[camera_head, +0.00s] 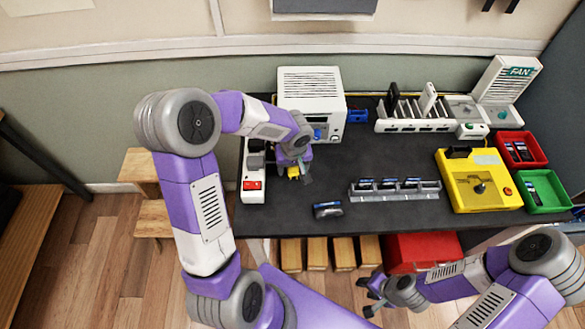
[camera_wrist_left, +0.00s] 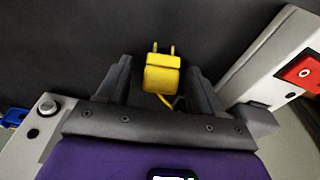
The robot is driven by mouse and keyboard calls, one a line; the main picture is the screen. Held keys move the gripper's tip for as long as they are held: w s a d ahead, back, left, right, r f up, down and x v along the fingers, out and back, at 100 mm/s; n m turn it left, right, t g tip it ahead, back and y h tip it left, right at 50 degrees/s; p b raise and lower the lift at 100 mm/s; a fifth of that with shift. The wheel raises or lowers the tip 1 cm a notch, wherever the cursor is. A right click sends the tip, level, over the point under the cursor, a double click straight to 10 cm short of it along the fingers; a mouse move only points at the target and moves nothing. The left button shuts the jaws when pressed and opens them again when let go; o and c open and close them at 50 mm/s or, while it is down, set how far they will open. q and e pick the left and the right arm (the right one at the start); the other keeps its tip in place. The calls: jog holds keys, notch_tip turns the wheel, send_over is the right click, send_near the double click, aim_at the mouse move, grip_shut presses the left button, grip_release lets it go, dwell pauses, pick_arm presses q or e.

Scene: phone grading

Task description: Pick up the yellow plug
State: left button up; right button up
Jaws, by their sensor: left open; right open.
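The yellow plug (camera_wrist_left: 161,76) lies on the dark table top, its two prongs pointing away from my left gripper in the left wrist view. A short yellow cord runs from it back under the gripper. My left gripper (camera_wrist_left: 160,80) is open, with one finger on each side of the plug and a gap to both. In the head view the plug (camera_head: 294,172) shows as a small yellow patch beneath my left gripper (camera_head: 294,178). My right gripper (camera_head: 369,296) is open and empty, low in front of the table.
A white power strip (camera_head: 252,195) with a red switch (camera_wrist_left: 303,71) stands close beside the left gripper. A white box unit (camera_head: 312,93) is behind it. A phone rack (camera_head: 395,193), a yellow station (camera_head: 455,190) and red (camera_head: 538,150) and green (camera_head: 553,195) bins stand to the right.

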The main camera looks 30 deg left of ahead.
pick_arm(q)
jog(key=shift+c, duration=0.5)
jog(key=c, duration=1.1)
